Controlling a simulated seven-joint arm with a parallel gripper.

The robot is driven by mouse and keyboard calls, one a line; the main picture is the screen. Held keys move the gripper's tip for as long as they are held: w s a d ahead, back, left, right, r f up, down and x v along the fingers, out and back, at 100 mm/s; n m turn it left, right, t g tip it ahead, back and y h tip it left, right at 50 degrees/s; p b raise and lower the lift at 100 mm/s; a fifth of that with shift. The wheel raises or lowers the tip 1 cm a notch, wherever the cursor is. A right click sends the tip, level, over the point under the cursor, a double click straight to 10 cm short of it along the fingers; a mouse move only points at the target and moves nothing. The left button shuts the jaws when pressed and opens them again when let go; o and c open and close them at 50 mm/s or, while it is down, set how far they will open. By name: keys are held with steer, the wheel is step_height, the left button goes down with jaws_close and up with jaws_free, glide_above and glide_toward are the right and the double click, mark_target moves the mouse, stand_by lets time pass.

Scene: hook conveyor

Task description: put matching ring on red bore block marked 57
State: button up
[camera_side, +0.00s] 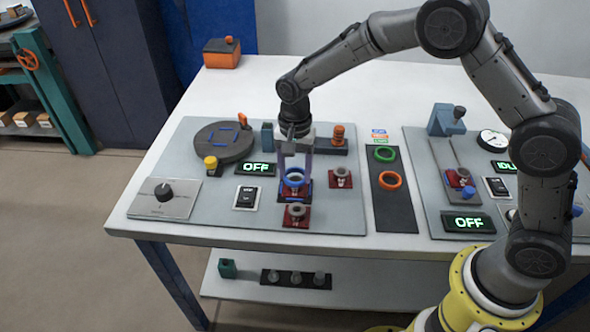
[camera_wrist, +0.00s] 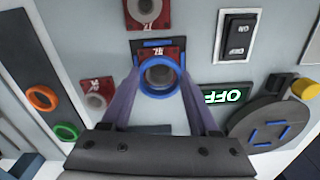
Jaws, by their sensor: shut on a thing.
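My gripper (camera_side: 294,174) is shut on a blue ring (camera_side: 294,178), one finger on each side. The blue ring in the wrist view (camera_wrist: 145,90) lines up around the grey bore of the middle red block (camera_wrist: 171,53). I cannot tell whether it rests on the block or is just above it. A second red block (camera_side: 341,178) with a grey bore stands to the right in the side view. A third red block (camera_side: 296,216) stands nearer the front edge. White marks show on the blocks, too small to read surely.
A dark tray (camera_side: 393,210) at the right holds a green ring (camera_side: 385,154) and an orange ring (camera_side: 390,180). A round dark turntable (camera_side: 223,142), a green OFF display (camera_side: 256,169) and a switch (camera_side: 246,197) lie to the left.

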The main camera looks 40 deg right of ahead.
steer(key=shift+f, duration=1.3)
stand_by(5.2)
steer(key=o, duration=1.4)
steer(key=shift+o, duration=0.3)
